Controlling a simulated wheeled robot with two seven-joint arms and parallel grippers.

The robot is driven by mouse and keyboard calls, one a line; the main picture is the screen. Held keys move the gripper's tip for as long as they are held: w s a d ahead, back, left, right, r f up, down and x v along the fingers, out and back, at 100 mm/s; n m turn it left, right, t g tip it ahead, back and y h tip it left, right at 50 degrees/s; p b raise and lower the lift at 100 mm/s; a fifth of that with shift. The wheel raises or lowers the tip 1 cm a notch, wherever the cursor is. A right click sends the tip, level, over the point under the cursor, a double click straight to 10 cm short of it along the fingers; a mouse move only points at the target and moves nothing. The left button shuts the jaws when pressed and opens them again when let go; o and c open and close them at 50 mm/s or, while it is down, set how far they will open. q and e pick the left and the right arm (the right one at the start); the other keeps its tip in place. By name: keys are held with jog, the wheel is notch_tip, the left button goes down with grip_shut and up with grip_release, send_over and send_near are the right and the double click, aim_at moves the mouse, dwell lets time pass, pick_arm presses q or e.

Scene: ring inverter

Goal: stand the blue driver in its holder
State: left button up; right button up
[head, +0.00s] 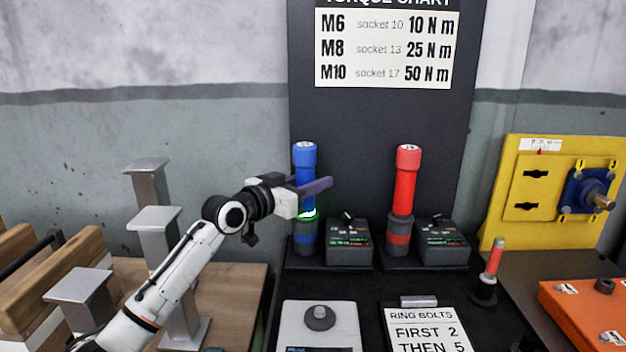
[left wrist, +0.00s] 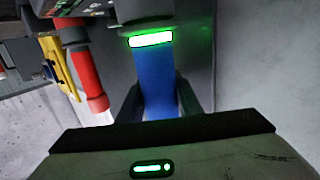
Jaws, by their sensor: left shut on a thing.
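The blue driver (head: 305,160) stands upright at the left of the black stand in the head view, its lower end at the dark holder (head: 305,240) with a blue band. A green light ring glows on the driver just above the holder. My left gripper (head: 318,187) is shut around the driver's blue body. In the left wrist view the blue driver (left wrist: 158,85) lies between the fingers, with its lit green ring (left wrist: 150,39) beyond them. I cannot tell how deep the driver sits in the holder. My right gripper is not in view.
A red driver (head: 405,180) stands in its own holder to the right. Control boxes (head: 348,243) (head: 442,242) sit beside the holders. A small red-handled tool (head: 494,258) stands farther right. Grey posts (head: 155,220) rise near my left arm. A dark back panel (head: 350,130) stands close behind.

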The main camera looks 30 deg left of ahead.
pick_arm(q)
jog(key=shift+f, duration=0.1)
dwell(0.9)
jog(key=o, duration=1.3)
jog(key=shift+f, duration=0.4)
jog(key=s+a+r, duration=0.1)
jog(key=s, duration=0.6)
jog(key=shift+s+b, duration=0.25)
jog(key=shift+b, duration=0.15)
